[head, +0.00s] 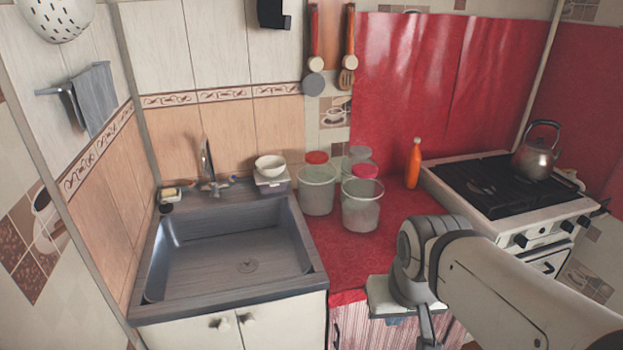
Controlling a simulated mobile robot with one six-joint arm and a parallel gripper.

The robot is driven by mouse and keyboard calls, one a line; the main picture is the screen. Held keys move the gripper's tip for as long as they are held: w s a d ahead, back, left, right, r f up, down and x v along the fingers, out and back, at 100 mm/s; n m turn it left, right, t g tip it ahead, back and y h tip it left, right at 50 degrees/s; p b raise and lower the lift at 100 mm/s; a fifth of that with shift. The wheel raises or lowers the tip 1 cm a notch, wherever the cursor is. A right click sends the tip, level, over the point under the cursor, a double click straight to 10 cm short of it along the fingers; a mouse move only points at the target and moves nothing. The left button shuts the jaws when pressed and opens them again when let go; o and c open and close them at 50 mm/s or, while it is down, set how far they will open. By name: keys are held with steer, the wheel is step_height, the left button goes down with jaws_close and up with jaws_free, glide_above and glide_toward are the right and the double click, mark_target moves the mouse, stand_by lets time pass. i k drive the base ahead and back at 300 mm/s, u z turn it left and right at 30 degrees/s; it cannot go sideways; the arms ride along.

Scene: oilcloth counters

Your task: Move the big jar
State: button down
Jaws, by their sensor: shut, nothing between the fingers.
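Several clear jars stand close together on the red oilcloth counter, in the middle of the head view. A grey-lidded jar (356,156) stands behind, partly hidden. I cannot tell for sure which is the biggest. My gripper (427,328) is low at the bottom of the view, in front of the counter and well apart from the jars. It is shut and empty, partly hidden by my wrist.
A grey sink (235,262) lies left of the jars, with a white bowl (270,165) at its back corner. An orange bottle (414,163) stands right of the jars. A stove (500,190) with a kettle (537,153) is at the right. Red counter in front of the jars is clear.

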mark_target(361, 200)
steer(key=z, duration=0.05)
steer(key=i, duration=1)
steer(key=u, duration=0.05)
